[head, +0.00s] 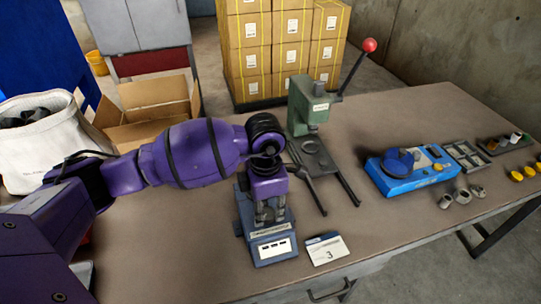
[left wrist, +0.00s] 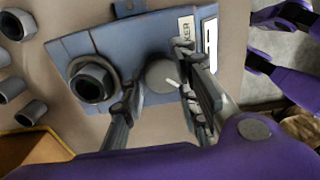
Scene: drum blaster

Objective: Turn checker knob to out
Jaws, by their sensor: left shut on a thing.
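The checker (head: 272,250) is a blue-grey box with a white label, standing on the table in front of my left arm. In the left wrist view the checker (left wrist: 70,45) shows a round grey knob (left wrist: 162,74) with a white pointer line that points down and to the right in the picture. My left gripper (head: 268,212) reaches down over the checker. In the left wrist view the fingers of my left gripper (left wrist: 160,92) are shut on the knob, one on each side. A dark round socket (left wrist: 92,80) sits on the checker beside the knob. My right gripper is out of view.
A card marked 3 (head: 326,250) lies right of the checker. A green press (head: 309,105) with a red-tipped lever stands behind it. A blue device (head: 410,178), trays and several small metal parts are on the right. A white bag (head: 40,150) stands at left.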

